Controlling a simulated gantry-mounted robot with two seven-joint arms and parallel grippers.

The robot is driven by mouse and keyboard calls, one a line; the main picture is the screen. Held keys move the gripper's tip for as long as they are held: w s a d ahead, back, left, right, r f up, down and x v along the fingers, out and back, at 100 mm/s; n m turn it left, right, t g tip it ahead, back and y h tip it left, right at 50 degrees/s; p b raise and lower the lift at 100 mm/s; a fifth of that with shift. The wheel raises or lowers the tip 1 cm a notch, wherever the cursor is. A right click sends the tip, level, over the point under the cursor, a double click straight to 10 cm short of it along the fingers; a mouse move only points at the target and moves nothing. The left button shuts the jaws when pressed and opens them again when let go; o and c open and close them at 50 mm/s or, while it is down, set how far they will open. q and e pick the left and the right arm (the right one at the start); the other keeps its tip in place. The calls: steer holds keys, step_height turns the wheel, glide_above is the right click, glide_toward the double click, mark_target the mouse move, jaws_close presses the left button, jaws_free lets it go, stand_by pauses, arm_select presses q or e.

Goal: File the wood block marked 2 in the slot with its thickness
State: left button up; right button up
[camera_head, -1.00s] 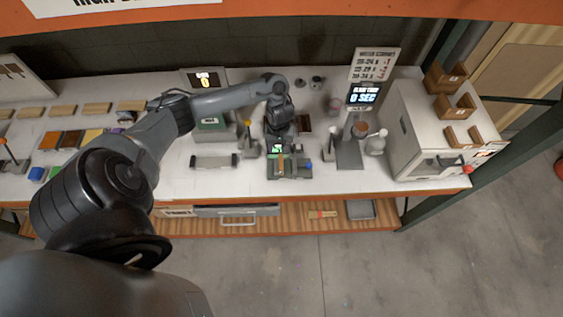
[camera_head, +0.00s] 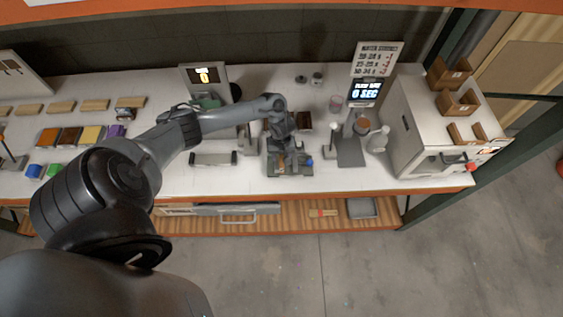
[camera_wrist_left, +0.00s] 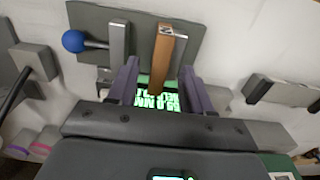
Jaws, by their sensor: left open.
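A brown wood block (camera_wrist_left: 168,52) stands on a dark grey measuring device (camera_wrist_left: 198,38) beside an upright metal jaw. A small mark shows on the block's end, but I cannot read it. My left gripper (camera_wrist_left: 160,68) is open, with its two purple-grey fingers on either side of the block's near end. I cannot tell whether either finger touches it. A green lit display shows between the fingers, partly covered. In the head view the block (camera_head: 282,162) is small on the device (camera_head: 300,171), with my gripper (camera_head: 279,147) just behind it. My right gripper is not in view.
Wooden strips (camera_head: 61,106) and coloured blocks (camera_head: 70,137) lie on the left of the white bench. A scale-like stand (camera_head: 350,152), a cup and a white machine (camera_head: 425,130) stand to the right. A blue-knobbed lever (camera_wrist_left: 75,41) sits beside the block.

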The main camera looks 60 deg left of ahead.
arm_select(q)
steer(key=shift+f, duration=0.5)
jaws_close()
steer(key=shift+r, duration=0.1)
